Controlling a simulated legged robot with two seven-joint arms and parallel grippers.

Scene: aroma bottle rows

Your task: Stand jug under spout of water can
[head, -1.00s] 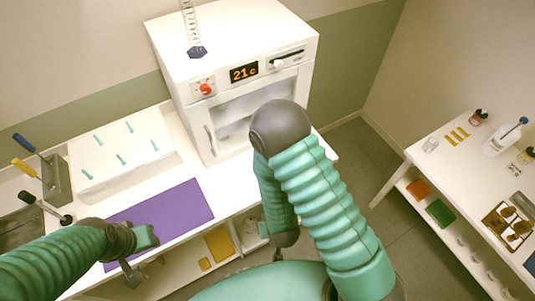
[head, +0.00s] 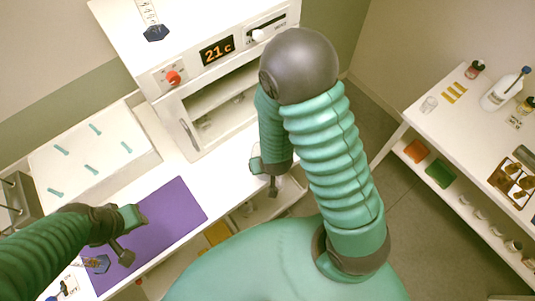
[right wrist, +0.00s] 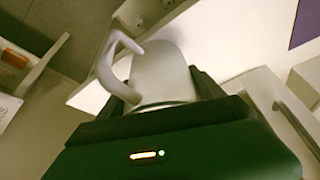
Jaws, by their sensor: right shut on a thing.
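The jug (right wrist: 160,75) is pale, with a curved handle at its left in the right wrist view. My right gripper (right wrist: 165,110) is shut on it there. I cannot pick out a water can with a spout for sure. A white bottle with a blue top (head: 498,94) stands on the right table.
A white oven (head: 215,95) reading 21c stands on the counter (head: 215,180). A white peg block (head: 92,150) and the purple mat (head: 180,205) lie left of it. The right table (head: 450,125) has shelves below. Open floor (head: 400,190) lies between them.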

